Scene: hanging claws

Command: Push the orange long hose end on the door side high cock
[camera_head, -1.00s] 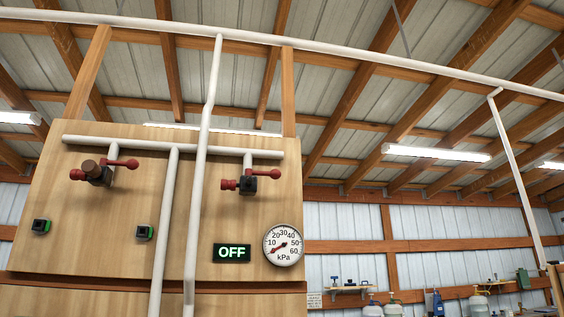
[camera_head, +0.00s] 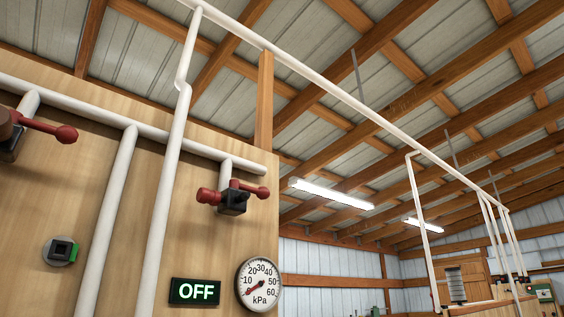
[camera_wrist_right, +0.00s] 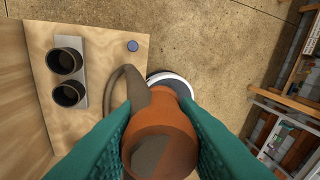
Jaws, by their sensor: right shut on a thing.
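The orange hose end (camera_wrist_right: 160,130) is between the teal fingers of my right gripper (camera_wrist_right: 158,115) in the right wrist view. The fingers are shut on it. A grey-brown hose (camera_wrist_right: 130,82) curves away beyond it. In the head view, one high cock (camera_head: 234,200) sits at the right of the wooden panel, with a red lever and a red outlet pointing left. Another cock (camera_head: 12,145) is cut off at the left edge. It has a red lever and a brown piece on it. Neither gripper shows in the head view.
White pipes (camera_head: 168,190) run up the panel (camera_head: 130,240). In the wrist view, a wooden board (camera_wrist_right: 105,75) carries two dark round openings (camera_wrist_right: 67,77). Open floor (camera_wrist_right: 200,40) lies beside it.

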